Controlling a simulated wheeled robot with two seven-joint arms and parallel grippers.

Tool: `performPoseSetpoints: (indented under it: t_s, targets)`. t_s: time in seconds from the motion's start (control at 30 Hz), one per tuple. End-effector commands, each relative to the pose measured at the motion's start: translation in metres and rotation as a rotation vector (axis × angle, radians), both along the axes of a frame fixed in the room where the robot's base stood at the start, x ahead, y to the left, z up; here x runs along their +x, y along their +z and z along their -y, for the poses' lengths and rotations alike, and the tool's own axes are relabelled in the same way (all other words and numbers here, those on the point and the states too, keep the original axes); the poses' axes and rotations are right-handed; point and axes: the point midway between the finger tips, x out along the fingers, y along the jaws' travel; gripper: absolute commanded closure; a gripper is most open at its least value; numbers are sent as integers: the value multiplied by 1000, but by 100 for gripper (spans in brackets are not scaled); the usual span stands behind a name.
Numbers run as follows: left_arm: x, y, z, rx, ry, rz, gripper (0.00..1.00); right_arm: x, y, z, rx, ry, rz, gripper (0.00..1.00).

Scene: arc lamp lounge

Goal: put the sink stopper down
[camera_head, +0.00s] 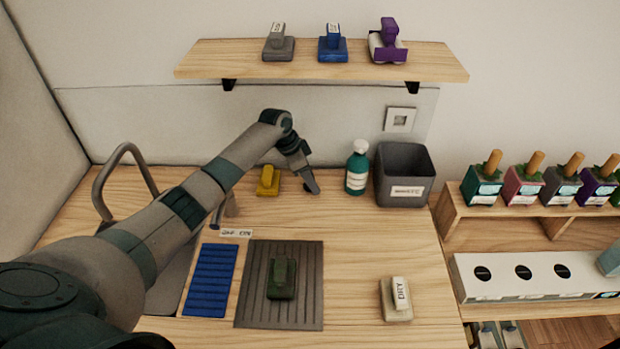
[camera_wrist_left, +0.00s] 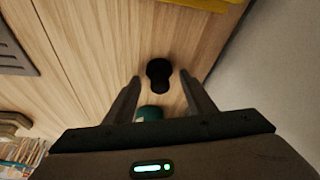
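My left gripper (camera_head: 308,182) points down over the back of the counter, left of the teal bottle. In the left wrist view its two fingers (camera_wrist_left: 161,90) are apart, with a gap on each side of a small dark rounded piece. That dark piece, which looks like the sink stopper (camera_wrist_left: 158,73), appears to rest on the wooden counter beyond the fingertips. I cannot pick it out in the head view, where the gripper covers that spot. A teal patch (camera_wrist_left: 150,113) shows at the palm edge, probably part of the bottle. My right gripper is out of view.
A yellow block (camera_head: 268,181) sits left of the gripper. The teal bottle (camera_head: 357,168) and a grey bin (camera_head: 405,174) stand to its right. A ribbed grey mat (camera_head: 308,300) holds a dark green block (camera_head: 282,278). The counter between gripper and DRY block (camera_head: 396,299) is clear.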

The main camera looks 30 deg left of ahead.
Motion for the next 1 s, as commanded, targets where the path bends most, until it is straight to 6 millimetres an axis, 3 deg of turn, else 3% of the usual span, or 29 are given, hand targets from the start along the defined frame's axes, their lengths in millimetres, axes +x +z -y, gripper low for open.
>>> performPoseSetpoints:
  t_s: [0.27, 0.73, 1.0]
  targets:
    - [-1, 7, -2, 1, -1, 1, 50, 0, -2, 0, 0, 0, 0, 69]
    - [-16, 60, -18, -1, -1, 2, 50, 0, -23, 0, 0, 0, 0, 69]
    - [-20, 73, -21, 0, -1, 0, 50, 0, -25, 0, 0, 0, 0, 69]
